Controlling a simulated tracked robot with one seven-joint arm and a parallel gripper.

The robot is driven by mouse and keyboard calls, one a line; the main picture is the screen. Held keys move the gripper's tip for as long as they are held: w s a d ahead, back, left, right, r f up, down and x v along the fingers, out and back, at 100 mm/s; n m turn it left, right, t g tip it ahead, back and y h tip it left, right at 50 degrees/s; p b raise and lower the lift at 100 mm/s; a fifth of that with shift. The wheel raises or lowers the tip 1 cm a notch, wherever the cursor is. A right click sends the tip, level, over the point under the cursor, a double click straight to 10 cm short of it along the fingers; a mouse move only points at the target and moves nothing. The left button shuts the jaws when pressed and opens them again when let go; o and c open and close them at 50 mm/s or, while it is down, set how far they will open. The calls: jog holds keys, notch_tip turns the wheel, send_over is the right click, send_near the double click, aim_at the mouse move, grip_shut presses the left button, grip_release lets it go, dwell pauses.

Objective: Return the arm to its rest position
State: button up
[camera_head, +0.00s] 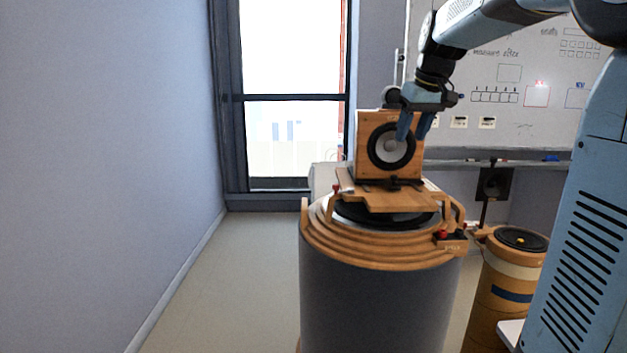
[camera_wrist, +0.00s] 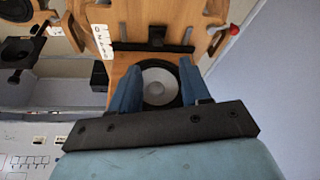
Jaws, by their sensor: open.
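My gripper (camera_head: 413,127) is in front of a wooden speaker box (camera_head: 369,133) with a round black cone and a pale centre. Its two blue fingers point down and are apart, with nothing seen between them. In the wrist view my gripper (camera_wrist: 158,85) spreads its fingers on either side of the speaker cone (camera_wrist: 158,82). I cannot tell whether a finger touches the box. My arm (camera_head: 480,25) reaches in from the upper right.
The box stands on a wooden platform (camera_head: 385,199) atop a large grey cylinder (camera_head: 375,305) with stepped wooden rings. A smaller wooden drum (camera_head: 497,305) stands to the right. A whiteboard (camera_head: 540,125) hangs behind. Open floor (camera_head: 240,290) lies to the left.

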jog(key=s+a+f+m, duration=0.1)
jog(key=s+a+f, duration=0.1)
jog(key=s+f, duration=0.3)
jog(key=s+a+f, duration=0.2)
jog(key=s+f, duration=0.3)
jog(key=s, duration=0.8)
jog(key=s+a+f+m+t+h, duration=0.1)
jog(key=s+a+f, duration=0.1)
jog(key=s+f, duration=0.3)
jog(key=s, duration=0.4)
jog(key=shift+f+m, duration=0.2)
jog(key=shift+m, duration=0.1)
